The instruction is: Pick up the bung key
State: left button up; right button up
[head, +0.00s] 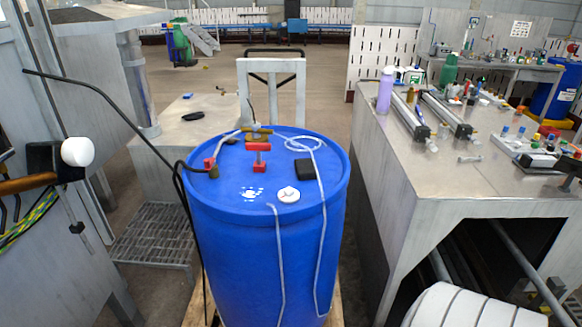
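A blue drum (270,262) stands upright in the middle of the head view. On its lid is a small red tool-like piece (258,147) with a grey stem running down to a red block (259,168). A brass-coloured bar (257,133) lies just behind it. One of these may be the bung key, but they are too small to tell. A white round cap (288,195) sits at the front of the lid. Neither of my grippers shows in this view.
A black box (304,168), thin pale tubes and a black hose (110,100) lie on or run over the drum. A metal bench (390,165) with bottles and fittings stands close on the right. Metal machinery stands on the left. Open floor (320,70) lies behind.

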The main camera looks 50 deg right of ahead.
aim_at(259, 166)
jog(key=z, duration=1.45)
